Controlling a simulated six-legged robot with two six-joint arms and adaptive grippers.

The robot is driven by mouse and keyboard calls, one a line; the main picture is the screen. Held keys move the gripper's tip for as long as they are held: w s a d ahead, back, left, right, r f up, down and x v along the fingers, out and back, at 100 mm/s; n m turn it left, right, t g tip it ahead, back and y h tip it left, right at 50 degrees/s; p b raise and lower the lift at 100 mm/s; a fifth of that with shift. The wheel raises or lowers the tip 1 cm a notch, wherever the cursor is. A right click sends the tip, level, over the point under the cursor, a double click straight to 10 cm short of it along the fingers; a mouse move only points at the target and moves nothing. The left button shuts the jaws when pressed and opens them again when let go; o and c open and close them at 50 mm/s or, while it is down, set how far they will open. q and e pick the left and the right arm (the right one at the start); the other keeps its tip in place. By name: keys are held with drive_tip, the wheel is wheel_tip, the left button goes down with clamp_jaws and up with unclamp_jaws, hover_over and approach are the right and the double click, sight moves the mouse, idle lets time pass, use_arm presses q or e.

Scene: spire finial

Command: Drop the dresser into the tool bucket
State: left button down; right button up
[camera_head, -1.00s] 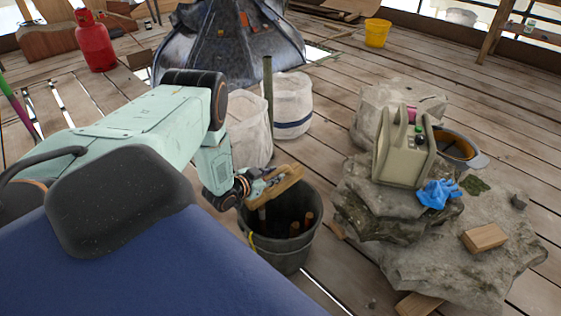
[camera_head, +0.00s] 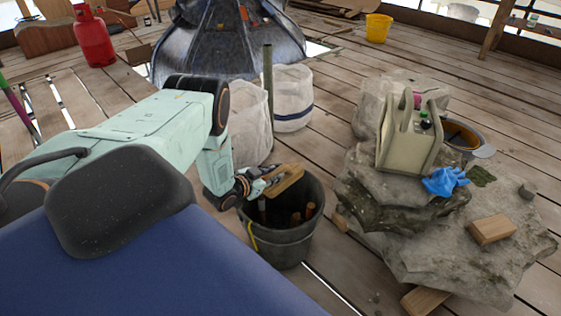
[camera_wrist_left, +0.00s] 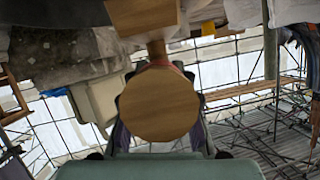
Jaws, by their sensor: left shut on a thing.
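The dresser, a light wooden tool (camera_head: 287,180), is held over the mouth of the dark tool bucket (camera_head: 283,245), tilted. My left gripper (camera_head: 264,184) is shut on it, at the bucket's upper left rim. In the left wrist view the dresser's round wooden end (camera_wrist_left: 160,103) fills the middle, between the fingers, with more wood beyond it. Several wooden handles stand inside the bucket. My right gripper is not in view.
White sacks (camera_head: 292,98) stand behind the bucket. A stone pile (camera_head: 440,240) on the right bears a beige caddy (camera_head: 405,145), a blue glove (camera_head: 444,181) and a wooden block (camera_head: 492,230). A red gas cylinder (camera_head: 94,38) and a yellow bucket (camera_head: 378,28) stand farther back.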

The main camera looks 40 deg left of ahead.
use_arm(q)
drive_tip(key=c, duration=1)
unclamp_jaws()
drive_tip(key=shift+c, duration=0.2)
drive_tip(key=shift+s, duration=0.1)
drive_tip(key=v, duration=1.1)
drive_tip(key=shift+s+r, duration=0.25)
drive_tip(key=shift+s, duration=0.1)
drive_tip(key=shift+d, duration=0.1)
